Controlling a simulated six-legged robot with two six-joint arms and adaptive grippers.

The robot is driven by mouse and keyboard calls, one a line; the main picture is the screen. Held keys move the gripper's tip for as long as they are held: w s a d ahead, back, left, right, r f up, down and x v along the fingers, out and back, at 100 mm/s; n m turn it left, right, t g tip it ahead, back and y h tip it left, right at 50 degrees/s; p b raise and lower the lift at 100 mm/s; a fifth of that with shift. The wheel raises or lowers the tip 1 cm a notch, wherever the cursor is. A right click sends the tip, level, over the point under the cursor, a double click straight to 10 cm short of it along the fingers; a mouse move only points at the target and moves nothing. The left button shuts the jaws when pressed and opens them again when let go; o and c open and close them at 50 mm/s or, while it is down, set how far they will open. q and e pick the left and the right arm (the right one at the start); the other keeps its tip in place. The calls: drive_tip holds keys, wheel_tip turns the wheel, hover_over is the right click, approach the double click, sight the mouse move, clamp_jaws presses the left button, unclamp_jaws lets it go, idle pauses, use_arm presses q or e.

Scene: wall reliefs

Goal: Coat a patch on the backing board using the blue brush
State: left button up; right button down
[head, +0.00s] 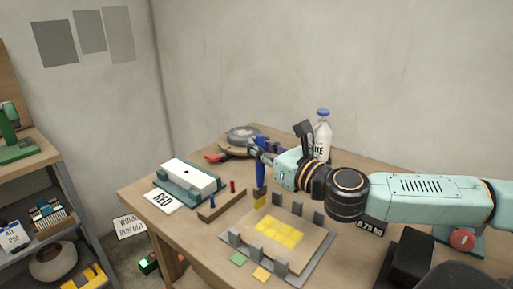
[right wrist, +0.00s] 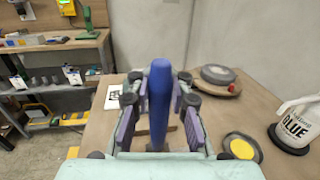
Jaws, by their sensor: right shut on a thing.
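My right gripper (head: 262,150) is shut on the blue brush (head: 259,172), holding it upright with the yellow bristle end down. The brush's blue handle (right wrist: 158,95) stands between the fingers in the right wrist view. The bristle end is by the far left corner of the backing board (head: 310,242); I cannot tell whether it touches. The board is pale wood, framed by several grey uprights, with a yellow patch (head: 280,234) of squares in its middle. A shallow dish with a yellow surface (right wrist: 242,147) shows in the right wrist view. My left gripper is not in view.
A white bottle (head: 323,140) with a blue cap stands behind my right arm. A round disc (head: 243,134) lies at the back. A white block in a teal holder (head: 188,177) and a wooden bar with pegs (head: 221,203) stand left. Shelves (head: 45,215) stand further left.

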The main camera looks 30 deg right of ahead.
drive_tip(key=r+p, duration=0.1)
drive_tip(key=r, duration=0.1)
drive_tip(key=r+p, duration=0.1)
drive_tip(key=r, duration=0.1)
drive_tip(key=shift+d+p, duration=0.3)
drive_tip(key=shift+d, duration=0.05)
drive_tip(key=shift+w+f, duration=0.1)
idle(0.4)
drive_tip(key=shift+w+a+f, duration=0.1)
drive_tip(key=shift+w, duration=0.15)
drive_tip(key=shift+s, duration=0.15)
